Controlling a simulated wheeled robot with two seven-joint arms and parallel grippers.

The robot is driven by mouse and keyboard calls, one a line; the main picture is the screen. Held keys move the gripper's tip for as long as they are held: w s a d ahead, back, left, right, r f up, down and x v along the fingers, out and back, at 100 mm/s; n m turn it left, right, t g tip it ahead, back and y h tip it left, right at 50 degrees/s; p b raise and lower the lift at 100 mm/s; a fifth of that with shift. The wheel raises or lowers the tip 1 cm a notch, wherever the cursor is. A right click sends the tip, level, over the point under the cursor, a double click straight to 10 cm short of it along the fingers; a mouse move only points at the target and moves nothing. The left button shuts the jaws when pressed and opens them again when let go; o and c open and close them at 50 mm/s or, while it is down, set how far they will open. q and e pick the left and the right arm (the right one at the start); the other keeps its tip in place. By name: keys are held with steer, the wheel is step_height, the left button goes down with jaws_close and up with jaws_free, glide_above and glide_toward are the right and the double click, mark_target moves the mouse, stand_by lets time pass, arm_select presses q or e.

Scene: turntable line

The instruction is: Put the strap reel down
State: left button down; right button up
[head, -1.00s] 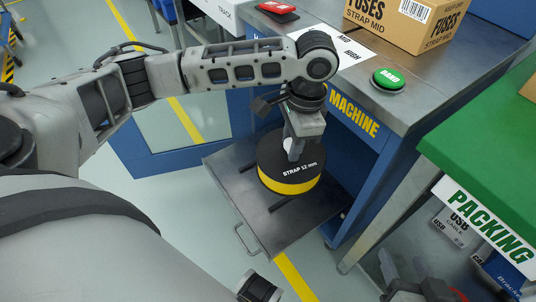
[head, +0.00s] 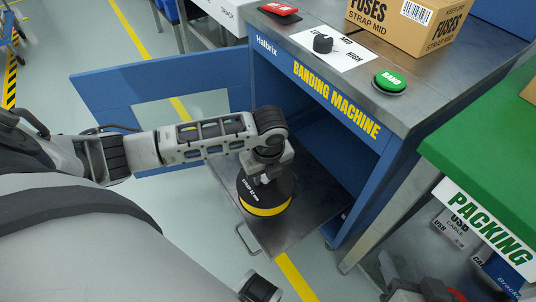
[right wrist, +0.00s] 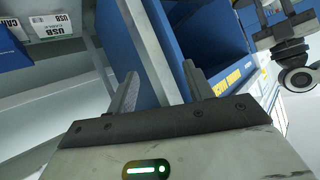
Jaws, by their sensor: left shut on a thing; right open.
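The strap reel (head: 266,209) is a black disc with a yellow band and white lettering on top. My left gripper (head: 264,178) is shut on it from above, at its middle. The reel is over the front left part of the grey metal pull-out tray (head: 310,208) of the banding machine (head: 345,105). I cannot tell whether its underside touches the tray. The wrist hides part of its top. My right gripper (right wrist: 160,88) is open and empty in the right wrist view, its fingers apart, with the machine's blue side ahead.
A blue door panel (head: 105,95) stands open left of the machine. On the machine top are a red button (head: 278,9), a black knob (head: 322,43), a green button (head: 389,81) and a fuses carton (head: 410,22). The green packing table (head: 480,130) is at the right.

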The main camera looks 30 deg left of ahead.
arm_select(q)
steer(key=w+a+f+b, duration=0.1)
steer(key=w+f+b, duration=0.1)
steer(key=w+f, duration=0.1)
steer(key=w+a+f+b, duration=0.2)
steer(key=f, duration=0.2)
steer(key=w+a+f+b, duration=0.2)
steer(key=w+f+b, duration=0.1)
steer(key=shift+w+f, duration=0.35)
steer(key=shift+f, duration=0.25)
steer(key=shift+r, duration=0.1)
arm_select(e)
steer(key=r+t+y, duration=0.1)
steer(key=a+r+t+y, duration=0.1)
steer(key=r, duration=0.1)
steer(key=a+r+t, duration=0.1)
steer(key=shift+a+r+m+y, duration=0.2)
steer(key=shift+m+y, duration=0.2)
arm_select(q)
steer(key=c, duration=1.1)
jaws_free()
steer(key=shift+s+f, duration=0.1)
steer(key=shift+f, duration=0.15)
arm_select(e)
steer(key=shift+r, duration=0.1)
arm_select(q)
steer(key=shift+o, duration=0.2)
